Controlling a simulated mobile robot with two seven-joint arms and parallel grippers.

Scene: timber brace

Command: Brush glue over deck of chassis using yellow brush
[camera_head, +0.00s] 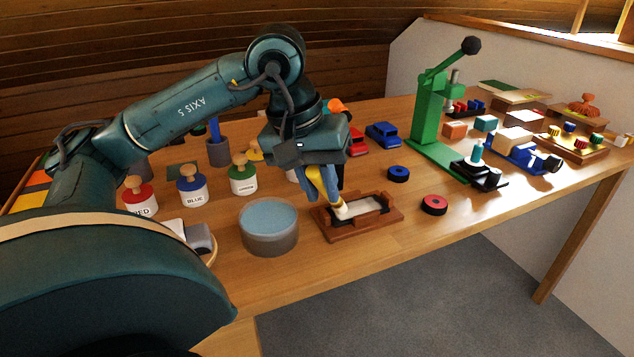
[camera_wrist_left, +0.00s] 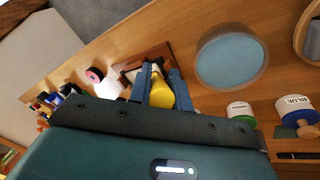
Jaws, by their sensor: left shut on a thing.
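My left gripper (camera_head: 324,186) has its blue fingers shut on the yellow brush (camera_head: 316,181). The brush also shows between the fingers in the left wrist view (camera_wrist_left: 160,92). It points down, and its pale bristle end is at the left part of a whitish surface (camera_head: 362,209) inside a brown wooden frame (camera_head: 331,231). That surface seems to be the chassis deck; I cannot tell how much of the white is glue. Whether the bristles touch it is hard to tell. The frame also shows behind the fingers in the wrist view (camera_wrist_left: 128,68). My right gripper is not in view.
A round tub with a blue top (camera_head: 269,226) stands just left of the frame. Paint jars, red (camera_head: 140,198), blue (camera_head: 192,190) and green (camera_head: 242,181), stand behind. A green press (camera_head: 428,115) stands beyond.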

